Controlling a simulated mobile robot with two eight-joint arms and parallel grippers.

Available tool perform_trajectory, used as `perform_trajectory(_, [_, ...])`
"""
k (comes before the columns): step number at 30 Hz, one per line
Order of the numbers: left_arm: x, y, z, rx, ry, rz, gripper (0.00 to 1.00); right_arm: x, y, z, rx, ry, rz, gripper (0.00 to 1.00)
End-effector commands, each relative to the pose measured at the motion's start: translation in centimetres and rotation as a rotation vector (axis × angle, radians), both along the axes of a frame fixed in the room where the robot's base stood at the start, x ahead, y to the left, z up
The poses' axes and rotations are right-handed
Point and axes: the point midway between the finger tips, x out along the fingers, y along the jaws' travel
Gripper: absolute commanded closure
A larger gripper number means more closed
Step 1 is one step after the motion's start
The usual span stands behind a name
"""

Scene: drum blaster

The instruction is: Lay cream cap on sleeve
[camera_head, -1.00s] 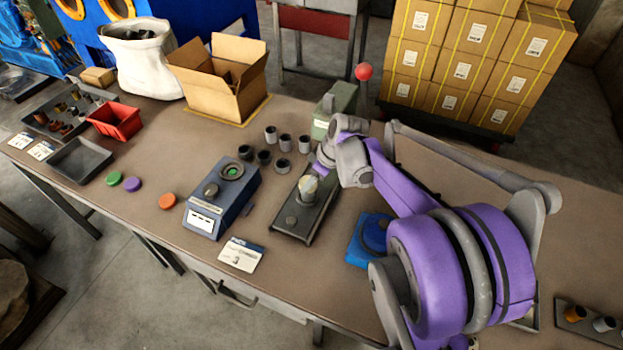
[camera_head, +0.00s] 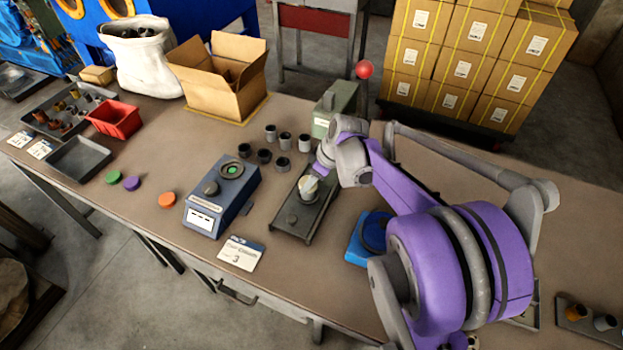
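The cream cap (camera_head: 308,186) is a small pale shape over the dark fixture (camera_head: 291,219), right of the blue-grey device. A grey sleeve (camera_head: 307,197) seems to stand directly under it, mostly covered, so I cannot tell whether cap and sleeve touch. My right gripper (camera_head: 316,174) reaches in from the right and is right at the cap. Its fingers are small and partly hidden by the wrist, so its grip on the cap is unclear. My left gripper is not in view.
Several grey and dark sleeves (camera_head: 284,139) stand behind the fixture. The blue-grey device (camera_head: 221,197) is to its left and a blue block (camera_head: 366,238) to its right. Green, purple and orange caps (camera_head: 167,200) lie farther left. An open carton (camera_head: 219,90) stands at the back.

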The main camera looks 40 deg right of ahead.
Motion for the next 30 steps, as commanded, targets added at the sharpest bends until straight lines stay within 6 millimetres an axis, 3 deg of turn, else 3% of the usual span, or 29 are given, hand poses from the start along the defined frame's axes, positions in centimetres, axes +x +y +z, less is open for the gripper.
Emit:
perform_trajectory(3, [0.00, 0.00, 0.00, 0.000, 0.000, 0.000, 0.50, 0.00, 0.00, 0.01, 0.000, 0.000, 0.000, 0.89])
perform_trajectory(4, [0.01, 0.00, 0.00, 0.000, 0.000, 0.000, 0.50, 0.00, 0.00, 0.01, 0.000, 0.000, 0.000, 0.36])
perform_trajectory(9, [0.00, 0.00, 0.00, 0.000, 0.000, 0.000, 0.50, 0.00, 0.00, 0.01, 0.000, 0.000, 0.000, 0.05])
perform_trajectory(17, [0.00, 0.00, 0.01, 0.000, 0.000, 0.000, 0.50, 0.00, 0.00, 0.01, 0.000, 0.000, 0.000, 0.00])
perform_trajectory(30, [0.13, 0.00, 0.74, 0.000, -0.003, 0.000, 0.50, 0.01, -0.01, 0.88, 0.000, 0.000, 0.000, 0.00])
